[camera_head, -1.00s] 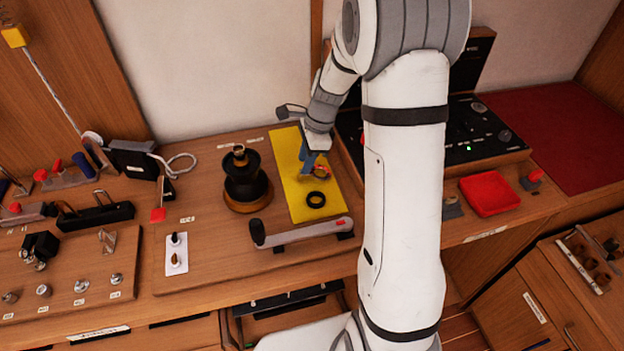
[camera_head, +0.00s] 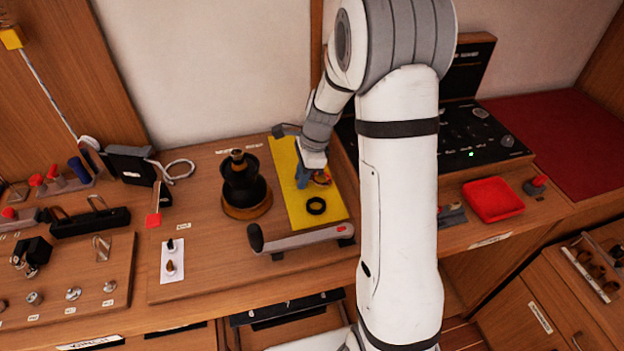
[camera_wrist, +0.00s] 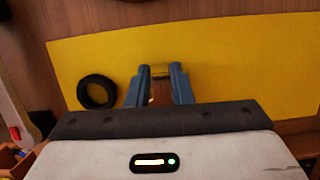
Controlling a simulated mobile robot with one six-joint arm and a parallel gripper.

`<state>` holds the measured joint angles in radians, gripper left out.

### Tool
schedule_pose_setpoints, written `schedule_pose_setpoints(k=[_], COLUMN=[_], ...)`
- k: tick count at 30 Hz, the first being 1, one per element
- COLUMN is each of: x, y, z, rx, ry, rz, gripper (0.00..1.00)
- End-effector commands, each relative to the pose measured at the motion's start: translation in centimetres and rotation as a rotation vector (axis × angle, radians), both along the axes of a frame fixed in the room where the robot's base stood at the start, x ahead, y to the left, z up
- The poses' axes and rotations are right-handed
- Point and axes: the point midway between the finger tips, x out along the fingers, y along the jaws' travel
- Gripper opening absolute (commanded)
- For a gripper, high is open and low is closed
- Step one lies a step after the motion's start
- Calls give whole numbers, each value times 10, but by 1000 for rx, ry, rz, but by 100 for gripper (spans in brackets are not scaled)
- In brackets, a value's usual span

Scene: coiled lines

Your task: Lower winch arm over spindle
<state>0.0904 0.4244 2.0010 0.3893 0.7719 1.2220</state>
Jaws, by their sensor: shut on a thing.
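The winch (camera_head: 246,188) is a black drum with a brass spindle top (camera_head: 238,155), upright on the wooden bench left of the yellow mat. The winch arm (camera_head: 305,238) is a grey bar with a black knob at its left end, lying across the front of the bench. My gripper (camera_head: 310,180) has blue fingers and is low over the yellow mat, apart from winch and arm. In the wrist view the fingers (camera_wrist: 160,74) are shut on a small brass-coloured piece (camera_wrist: 160,92), mostly hidden between them.
A black ring (camera_head: 316,206) lies on the yellow mat (camera_head: 294,205) in front of my gripper. A black console (camera_head: 478,135) and red tray (camera_head: 490,199) are at right. A white plate with two pegs (camera_head: 172,262) is at left.

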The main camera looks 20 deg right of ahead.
Motion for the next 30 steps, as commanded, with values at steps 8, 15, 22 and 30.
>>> schedule_pose_setpoints(k=[8,15,22,30], x=[0,0,0,0], y=[-1,-2,-2,-5], z=[3,8,8,21], rx=[0,0,0,0], ry=[-1,-1,0,-2], rz=[0,0,0,-1], gripper=[0,0,0,0])
